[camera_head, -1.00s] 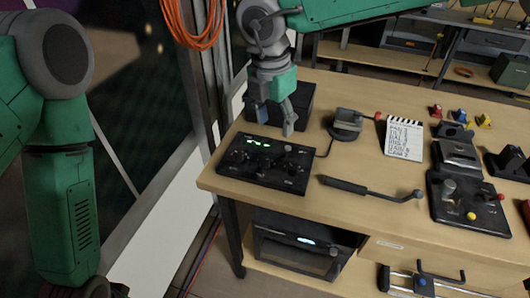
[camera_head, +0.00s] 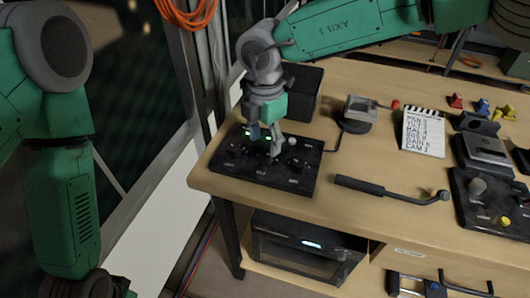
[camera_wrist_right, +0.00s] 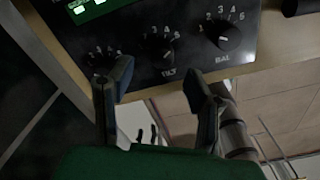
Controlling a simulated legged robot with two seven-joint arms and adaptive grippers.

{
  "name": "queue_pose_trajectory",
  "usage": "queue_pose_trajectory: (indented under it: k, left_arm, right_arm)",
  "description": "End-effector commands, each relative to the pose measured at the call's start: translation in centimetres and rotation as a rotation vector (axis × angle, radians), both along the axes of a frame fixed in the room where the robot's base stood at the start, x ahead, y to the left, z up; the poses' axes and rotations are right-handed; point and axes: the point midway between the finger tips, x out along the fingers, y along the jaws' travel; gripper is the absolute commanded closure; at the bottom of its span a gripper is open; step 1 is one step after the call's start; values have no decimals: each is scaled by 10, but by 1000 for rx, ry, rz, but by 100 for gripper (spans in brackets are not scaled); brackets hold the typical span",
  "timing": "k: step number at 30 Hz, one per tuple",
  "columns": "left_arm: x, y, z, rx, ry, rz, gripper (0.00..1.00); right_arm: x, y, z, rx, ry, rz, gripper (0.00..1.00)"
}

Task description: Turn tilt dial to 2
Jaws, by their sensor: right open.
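The black control panel (camera_head: 232,174) lies near the table's left end, with several knobs and a lit green display. In the right wrist view, the tilt dial (camera_wrist_right: 160,50) is the middle knob, above its TILT label and ringed by small numbers; its exact setting is hard to read. The BAL dial (camera_wrist_right: 228,38) sits to its right, and another numbered dial is partly behind the left finger. My right gripper (camera_head: 266,146) is over the panel, open, its fingers (camera_wrist_right: 159,77) apart and short of the tilt dial in the picture.
A black box (camera_head: 305,92) stands behind the panel. A small grey device (camera_head: 360,112), a written clapboard (camera_head: 424,134) and a dark handle bar (camera_head: 385,190) lie to the right. Another control panel (camera_head: 480,208) is at the right edge. Bare wood separates them.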

Motion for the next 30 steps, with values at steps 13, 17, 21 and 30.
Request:
queue_pose_trajectory:
  k: [13,17,21,30]
  left_arm:
    - [0,0,-1,0,0,0,55]
    - [0,0,-1,0,0,0,55]
    - [0,0,-1,0,0,0,55]
    - [0,0,0,0,0,0,55]
  right_arm:
    - [0,-1,-47,0,-1,1,55]
    - [0,-1,-47,0,-1,1,55]
    - [-1,0,-47,0,-1,1,69]
    - [0,0,-46,1,-2,4,100]
